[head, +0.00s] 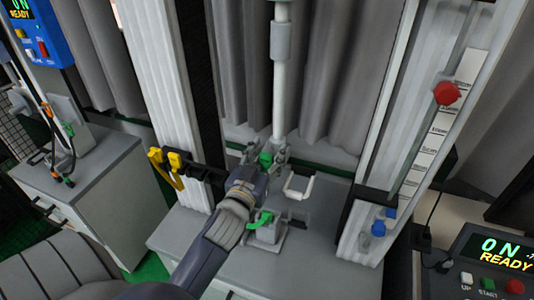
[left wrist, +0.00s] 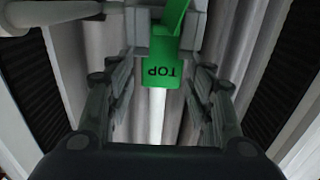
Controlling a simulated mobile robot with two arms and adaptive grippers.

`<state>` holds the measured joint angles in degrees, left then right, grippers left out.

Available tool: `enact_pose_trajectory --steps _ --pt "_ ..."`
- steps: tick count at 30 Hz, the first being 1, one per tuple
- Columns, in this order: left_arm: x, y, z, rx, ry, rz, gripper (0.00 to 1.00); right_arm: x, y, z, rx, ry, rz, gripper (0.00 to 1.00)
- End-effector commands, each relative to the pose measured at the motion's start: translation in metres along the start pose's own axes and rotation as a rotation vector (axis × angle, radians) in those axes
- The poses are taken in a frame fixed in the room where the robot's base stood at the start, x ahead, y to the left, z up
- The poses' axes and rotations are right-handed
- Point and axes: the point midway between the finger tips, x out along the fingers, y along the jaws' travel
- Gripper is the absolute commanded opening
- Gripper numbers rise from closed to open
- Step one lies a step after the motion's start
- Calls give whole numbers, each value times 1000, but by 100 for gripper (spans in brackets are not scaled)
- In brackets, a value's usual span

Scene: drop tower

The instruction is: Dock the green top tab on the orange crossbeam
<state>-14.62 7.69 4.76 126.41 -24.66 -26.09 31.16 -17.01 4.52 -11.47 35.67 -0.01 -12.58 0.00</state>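The green top tab (left wrist: 160,75) hangs between the fingers of my left gripper (left wrist: 160,85) in the left wrist view, its "TOP" lettering upside down. Gaps show on both sides of the tab, so the fingers stand open around it without touching it. In the head view the left gripper (head: 266,153) is at the foot of the white vertical tube, with a green piece (head: 266,159) between its fingers. I cannot make out an orange crossbeam in either view. My right gripper is not in view.
A second green piece (head: 261,220) sits on a grey block beside my left forearm. A white U-shaped handle (head: 298,189) stands right of the gripper. Yellow clips (head: 175,160) are at the left post, and a red knob (head: 446,93) is on the right post.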

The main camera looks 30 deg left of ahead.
Motion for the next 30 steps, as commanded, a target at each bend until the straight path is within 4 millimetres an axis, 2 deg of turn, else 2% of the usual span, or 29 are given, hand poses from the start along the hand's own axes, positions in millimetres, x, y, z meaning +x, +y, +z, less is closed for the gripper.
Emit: enact_pose_trajectory --steps 3,8,11,21,24,30 --pt "0 0 -1 0 1 0 48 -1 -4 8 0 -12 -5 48" --pt "-8 0 1 -1 1 1 48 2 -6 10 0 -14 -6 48" --pt "-22 0 2 -1 -1 0 48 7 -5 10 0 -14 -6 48" --pt "-90 0 3 -2 -2 -1 48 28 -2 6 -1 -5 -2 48" --pt "-103 0 -1 -2 -4 -2 48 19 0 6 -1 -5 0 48" --pt "-117 0 -1 -1 0 -1 48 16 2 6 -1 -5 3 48"
